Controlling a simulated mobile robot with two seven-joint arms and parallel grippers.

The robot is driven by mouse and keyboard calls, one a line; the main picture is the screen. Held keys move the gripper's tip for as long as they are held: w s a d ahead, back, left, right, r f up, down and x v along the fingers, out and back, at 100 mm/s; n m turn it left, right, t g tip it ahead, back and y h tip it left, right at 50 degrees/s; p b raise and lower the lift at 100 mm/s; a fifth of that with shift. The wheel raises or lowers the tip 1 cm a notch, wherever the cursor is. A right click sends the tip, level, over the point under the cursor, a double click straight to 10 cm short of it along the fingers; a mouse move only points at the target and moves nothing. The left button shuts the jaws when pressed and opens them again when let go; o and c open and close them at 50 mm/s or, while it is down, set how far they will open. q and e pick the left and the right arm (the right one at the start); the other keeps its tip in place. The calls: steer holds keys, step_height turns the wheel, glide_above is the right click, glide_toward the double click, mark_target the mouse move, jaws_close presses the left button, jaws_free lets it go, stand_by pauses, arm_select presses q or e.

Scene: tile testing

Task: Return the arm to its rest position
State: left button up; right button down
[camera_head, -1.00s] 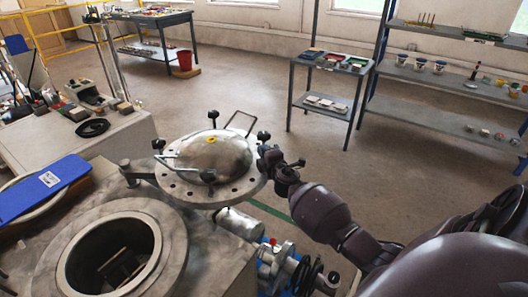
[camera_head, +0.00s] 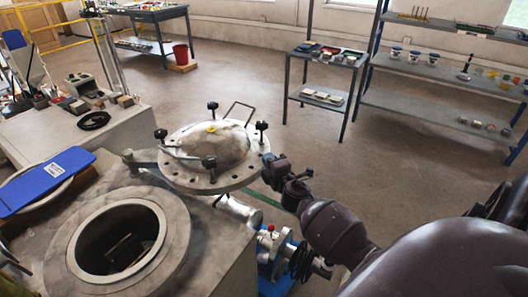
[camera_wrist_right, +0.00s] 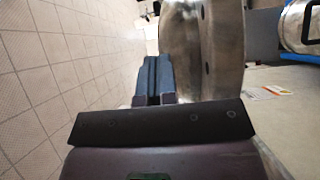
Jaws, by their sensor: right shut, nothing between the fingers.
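My right arm (camera_head: 335,225) reaches in from the lower right in the head view. Its gripper (camera_head: 268,160) is beside the right rim of the round metal lid (camera_head: 235,178), and I cannot tell from the head view whether they touch. In the wrist view the two blue-grey fingers (camera_wrist_right: 153,78) are together, with nothing between them. The lid's thick metal edge (camera_wrist_right: 205,50) stands just right of them there. The lid is swung aside from the open round chamber (camera_head: 88,225). My left gripper is not in view.
A blue flat object (camera_head: 45,182) lies left of the chamber. A blue and silver pump-like unit (camera_head: 280,250) sits below my right forearm. A small shelf table (camera_head: 325,98) and a tall shelf (camera_head: 430,110) stand at the back right. The floor between is clear.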

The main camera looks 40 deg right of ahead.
steer(key=shift+v, duration=0.9)
steer(key=shift+d, duration=0.1)
steer(key=s+a+f+m+g+y, duration=0.1)
steer(key=s+a+f+m, duration=0.3)
steer(key=s, duration=0.5)
steer(key=s+a+f+m+g+y, duration=0.2)
steer(key=s+a+f+m+g, duration=0.1)
steer(key=s+a+f+m, duration=0.2)
steer(key=s+a+f+m+g+y, duration=0.1)
steer(key=s+a+f+m, duration=0.3)
steer(key=s, duration=0.9)
steer(key=a+m+g, duration=0.1)
steer(key=a, duration=0.2)
steer(key=shift+a+f+y, duration=0.25)
steer(key=shift+y, duration=0.05)
